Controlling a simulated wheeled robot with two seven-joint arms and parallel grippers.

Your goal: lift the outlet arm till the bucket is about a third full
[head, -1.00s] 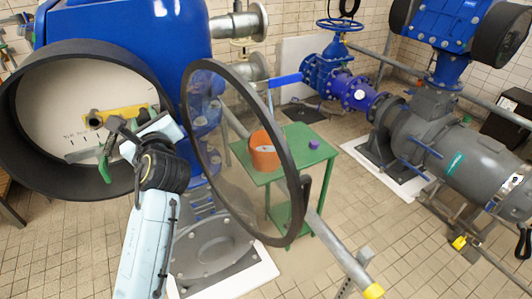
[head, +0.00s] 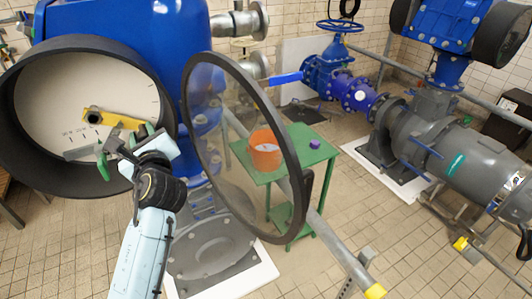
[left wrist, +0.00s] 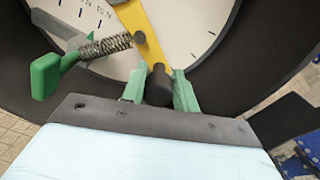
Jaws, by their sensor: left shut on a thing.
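A yellow arm (head: 118,119) lies across the white dial inside a large round black housing at the left of the head view. It slopes down to the right. In the left wrist view the yellow arm (left wrist: 143,35) ends in a dark knob (left wrist: 158,86). My left gripper (head: 143,135) is in front of the dial. Its green fingers (left wrist: 159,88) are shut on the knob. An orange bucket (head: 265,152) stands upright on a green table and shows through the glass. A pale patch shows inside it; I cannot tell its level. My right gripper is not in view.
The round glass door (head: 240,150) with a black rim stands open between my left arm and the green table (head: 305,155). A spring (left wrist: 105,45) and a green tab (left wrist: 45,75) sit beside the yellow arm. A purple object (head: 315,143) lies on the table.

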